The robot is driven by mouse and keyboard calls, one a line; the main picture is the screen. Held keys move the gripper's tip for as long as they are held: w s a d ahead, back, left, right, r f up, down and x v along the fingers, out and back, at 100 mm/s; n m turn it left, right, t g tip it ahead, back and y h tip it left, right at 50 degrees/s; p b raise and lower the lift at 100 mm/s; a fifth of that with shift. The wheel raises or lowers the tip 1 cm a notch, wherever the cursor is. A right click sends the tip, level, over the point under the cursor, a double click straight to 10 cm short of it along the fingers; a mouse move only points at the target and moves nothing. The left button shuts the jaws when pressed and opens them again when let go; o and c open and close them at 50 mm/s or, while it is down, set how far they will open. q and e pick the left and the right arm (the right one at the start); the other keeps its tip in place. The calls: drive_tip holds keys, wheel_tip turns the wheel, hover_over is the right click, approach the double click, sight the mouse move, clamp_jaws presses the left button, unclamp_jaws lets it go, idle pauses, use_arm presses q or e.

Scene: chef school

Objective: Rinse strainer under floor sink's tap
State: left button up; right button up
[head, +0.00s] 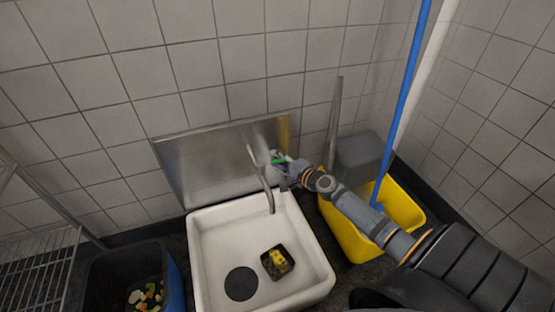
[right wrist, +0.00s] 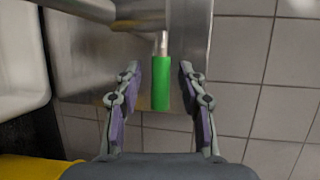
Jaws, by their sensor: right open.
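A white floor sink (head: 212,262) stands against the tiled wall. A small dark square strainer (head: 267,264) with yellow pieces in it lies in the basin. A metal tap (head: 268,190) curves over the sink's back edge. Its green handle (head: 278,161) shows beside the spout. My right gripper (head: 283,167) is at the handle, to the right of the tap. In the right wrist view my right gripper (right wrist: 160,85) is open, with the green handle (right wrist: 160,83) between its two fingers and a gap on each side. My left gripper is out of view.
A yellow mop bucket (head: 341,232) with a blue-handled mop (head: 404,95) stands right of the sink, under my right arm. A dark bin (head: 115,272) with food scraps and a wire rack (head: 38,265) are at the left. A metal splash plate (head: 205,165) backs the sink.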

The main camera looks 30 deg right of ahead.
clamp_jaws()
idle(0.3)
